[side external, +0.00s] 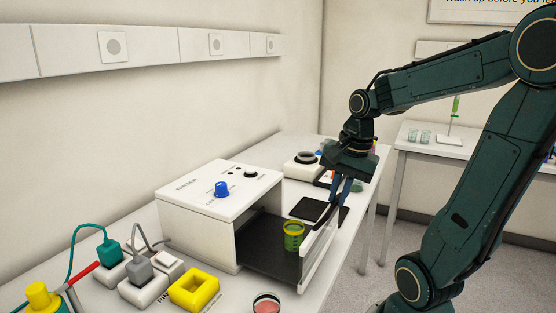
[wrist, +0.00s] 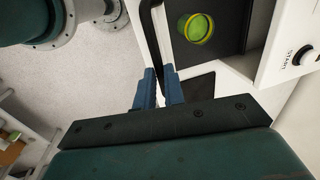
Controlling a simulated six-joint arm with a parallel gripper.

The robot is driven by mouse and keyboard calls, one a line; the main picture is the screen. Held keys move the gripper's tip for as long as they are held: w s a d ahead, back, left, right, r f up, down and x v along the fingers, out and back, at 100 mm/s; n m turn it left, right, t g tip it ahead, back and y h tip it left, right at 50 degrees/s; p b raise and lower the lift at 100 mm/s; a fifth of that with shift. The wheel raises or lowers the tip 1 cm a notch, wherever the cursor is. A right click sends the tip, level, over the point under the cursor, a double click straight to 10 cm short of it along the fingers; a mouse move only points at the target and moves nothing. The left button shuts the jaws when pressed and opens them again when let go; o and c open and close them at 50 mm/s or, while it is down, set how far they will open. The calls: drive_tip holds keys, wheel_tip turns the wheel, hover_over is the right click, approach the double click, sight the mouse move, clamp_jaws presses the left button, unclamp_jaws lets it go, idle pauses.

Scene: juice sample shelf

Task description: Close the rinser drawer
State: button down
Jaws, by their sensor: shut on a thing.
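The rinser (side external: 205,215) is a white box with a blue knob on top. Its drawer (side external: 265,250) is pulled out to the right, with a dark floor and a white front panel (side external: 312,268). A green and yellow cup (side external: 293,237) stands upright in the drawer; it also shows in the wrist view (wrist: 197,28). My gripper (side external: 340,195) points down at the drawer front. Its blue fingers (wrist: 160,85) are shut on the black drawer handle (wrist: 150,35), which runs between them. The exact contact is partly hidden by the fingers.
A black pad (side external: 308,208) lies on the bench behind the drawer. A yellow square block (side external: 194,289), a cup of red liquid (side external: 266,304) and plugs with cables (side external: 110,252) are on the near bench. Open floor (side external: 400,250) lies right of the bench.

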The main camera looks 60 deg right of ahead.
drive_tip(key=w, duration=1.6)
drive_tip(key=shift+w, duration=0.15)
drive_tip(key=shift+r, duration=0.1)
drive_tip(key=c, duration=1.5)
unclamp_jaws()
drive_tip(key=s+r, duration=0.1)
drive_tip(key=r, duration=0.3)
drive_tip(key=s+r, duration=0.1)
drive_tip(key=r, duration=0.8)
drive_tip(key=shift+s+r, duration=0.25)
drive_tip(key=shift+s, duration=0.15)
